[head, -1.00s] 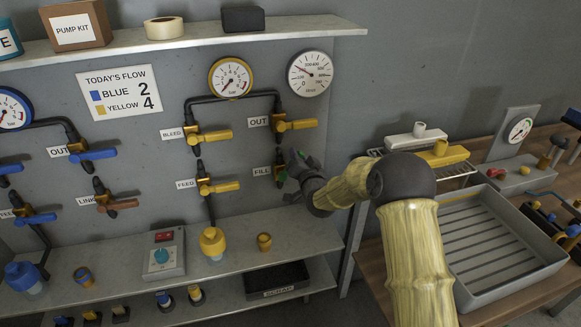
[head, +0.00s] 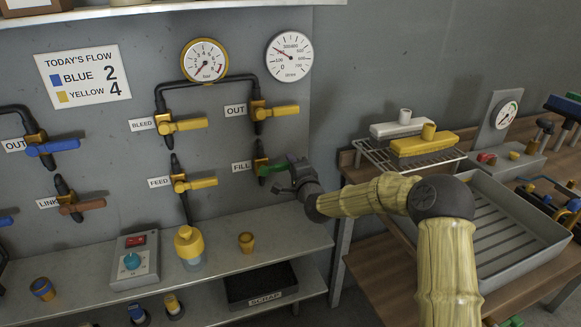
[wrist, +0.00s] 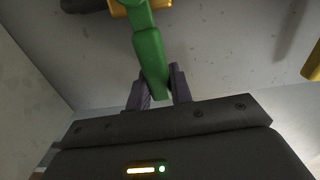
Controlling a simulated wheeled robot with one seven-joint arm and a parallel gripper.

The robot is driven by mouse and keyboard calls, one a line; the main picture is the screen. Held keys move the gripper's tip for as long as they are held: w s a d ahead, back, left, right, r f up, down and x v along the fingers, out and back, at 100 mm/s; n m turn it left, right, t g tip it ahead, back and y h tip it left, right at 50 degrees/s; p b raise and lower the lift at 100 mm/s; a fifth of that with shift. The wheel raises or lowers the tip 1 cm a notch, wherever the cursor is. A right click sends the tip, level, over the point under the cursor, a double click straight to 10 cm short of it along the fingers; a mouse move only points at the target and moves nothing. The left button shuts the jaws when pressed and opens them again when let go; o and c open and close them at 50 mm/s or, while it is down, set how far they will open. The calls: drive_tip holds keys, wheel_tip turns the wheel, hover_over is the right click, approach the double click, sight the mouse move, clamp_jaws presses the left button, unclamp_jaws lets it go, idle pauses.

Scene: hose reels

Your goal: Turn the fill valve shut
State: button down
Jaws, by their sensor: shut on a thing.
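The fill valve has a green lever handle (head: 274,168) on a brass and black body (head: 260,155), beside the FILL label (head: 242,167) on the wall panel. The handle points right from the body, roughly level in the head view. My gripper (head: 294,170) is at the handle's right end. In the wrist view my gripper (wrist: 158,90) has its two dark fingers closed on either side of the lower end of the green handle (wrist: 150,55). The handle's tip shows between the fingers.
Yellow handles for OUT (head: 283,111), BLEED (head: 187,125) and FEED (head: 197,184) sit nearby on the panel. A shelf (head: 215,259) runs below, with a small brass cup (head: 246,242) on it. A grey tray (head: 462,290) stands at right.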

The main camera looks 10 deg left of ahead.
drive_tip(key=shift+f+m, duration=0.4)
drive_tip(key=shift+f, duration=0.05)
drive_tip(key=c, duration=1.2)
unclamp_jaws()
drive_tip(key=shift+c, duration=0.2)
drive_tip(key=shift+s+d, duration=0.1)
drive_tip(key=v, duration=1.7)
drive_tip(key=shift+b, duration=0.3)
drive_tip(key=shift+s, duration=0.1)
